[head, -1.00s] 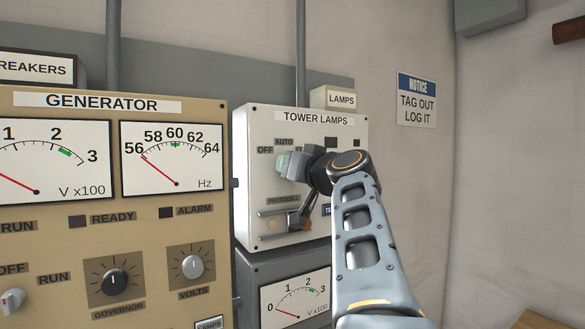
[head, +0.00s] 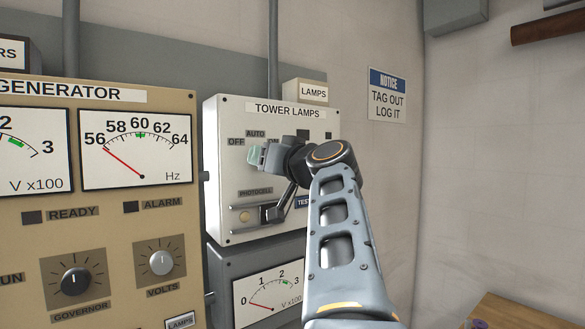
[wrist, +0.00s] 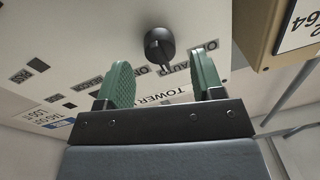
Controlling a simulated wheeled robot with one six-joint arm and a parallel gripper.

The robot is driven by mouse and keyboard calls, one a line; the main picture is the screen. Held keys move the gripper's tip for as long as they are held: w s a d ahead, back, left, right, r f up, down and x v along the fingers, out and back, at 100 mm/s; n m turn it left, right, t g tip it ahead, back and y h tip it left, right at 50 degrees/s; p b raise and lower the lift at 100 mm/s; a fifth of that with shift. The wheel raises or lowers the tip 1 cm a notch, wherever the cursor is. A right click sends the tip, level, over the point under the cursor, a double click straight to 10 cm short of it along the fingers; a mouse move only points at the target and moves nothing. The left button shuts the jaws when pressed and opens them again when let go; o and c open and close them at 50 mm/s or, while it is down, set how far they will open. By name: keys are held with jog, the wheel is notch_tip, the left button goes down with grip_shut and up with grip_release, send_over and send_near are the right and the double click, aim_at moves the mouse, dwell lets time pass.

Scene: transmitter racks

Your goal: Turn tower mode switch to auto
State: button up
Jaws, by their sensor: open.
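The white tower lamps panel (head: 222,215) carries OFF, AUTO and a third label at its upper part. In the wrist view, seen upside down, a round black switch knob (wrist: 160,45) stands on it beside the ON, AUTO and OFF labels. A dark narrow part extends from the knob toward the AUTO label; I cannot tell its exact setting. My gripper (wrist: 163,78) is open, its green fingers spread apart with the knob beyond their tips, roughly between them. In the head view my gripper (head: 257,156) is just below the AUTO label and hides the knob.
The tan generator panel (head: 110,230) with its meter and knobs is at left. A grey meter box (head: 222,262) is below the tower lamps panel. A wooden surface (head: 520,312) is at lower right.

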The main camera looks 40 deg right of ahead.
jog(key=s+a+b, duration=0.1)
jog(key=s+b, duration=0.2)
jog(key=s, duration=0.8)
jog(key=shift+s+f, duration=0.25)
jog(key=shift+f, duration=0.1)
jog(key=shift+a, duration=0.1)
